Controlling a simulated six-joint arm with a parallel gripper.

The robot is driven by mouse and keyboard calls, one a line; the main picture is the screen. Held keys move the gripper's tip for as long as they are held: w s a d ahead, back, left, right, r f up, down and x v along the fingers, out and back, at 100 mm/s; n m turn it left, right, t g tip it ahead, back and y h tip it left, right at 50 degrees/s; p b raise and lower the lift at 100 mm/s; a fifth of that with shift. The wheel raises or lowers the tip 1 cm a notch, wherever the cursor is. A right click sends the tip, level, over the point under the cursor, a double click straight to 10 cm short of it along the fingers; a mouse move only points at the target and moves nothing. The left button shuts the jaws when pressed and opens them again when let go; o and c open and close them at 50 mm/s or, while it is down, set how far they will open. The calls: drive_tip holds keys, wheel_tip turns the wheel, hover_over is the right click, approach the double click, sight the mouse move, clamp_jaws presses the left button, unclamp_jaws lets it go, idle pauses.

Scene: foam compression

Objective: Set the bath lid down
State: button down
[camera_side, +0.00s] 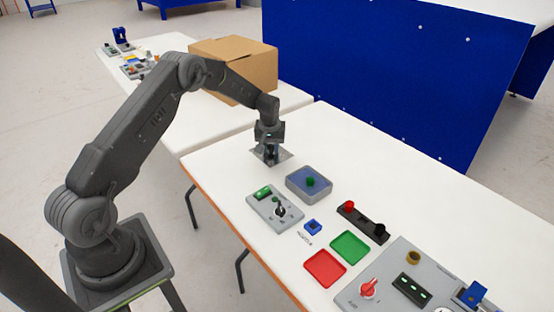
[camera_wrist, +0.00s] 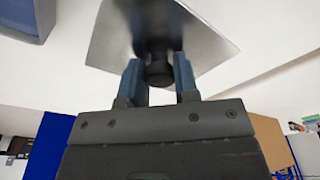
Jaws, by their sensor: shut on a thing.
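The bath lid (camera_side: 285,156) is a thin grey metal plate with a black knob. My gripper (camera_side: 270,150) points down over it near the table's far edge. In the wrist view the lid (camera_wrist: 105,45) fills the top middle, and the fingers of my gripper (camera_wrist: 158,66) are shut on its knob (camera_wrist: 158,73). The lid is at or close to the table top; I cannot tell if it touches. The bath (camera_side: 300,193) is a grey open box with a blue inside and a green piece in it. It stands apart from the lid, to the right.
A grey panel with a lever (camera_side: 275,208) lies in front of the bath. Red (camera_side: 325,268) and green (camera_side: 350,247) trays, a black bar (camera_side: 362,222) and a larger control panel (camera_side: 395,285) are to the right. A cardboard box (camera_side: 250,65) stands on the table behind.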

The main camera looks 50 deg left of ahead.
sight(277, 166)
drive_tip(key=shift+w+d+f, duration=0.7)
drive_tip(key=shift+w, duration=0.15)
drive_tip(key=shift+f, duration=1.9)
drive_tip(key=shift+f, duration=0.1)
drive_tip(key=c, duration=0.9)
unclamp_jaws()
drive_tip(key=shift+o, duration=0.2)
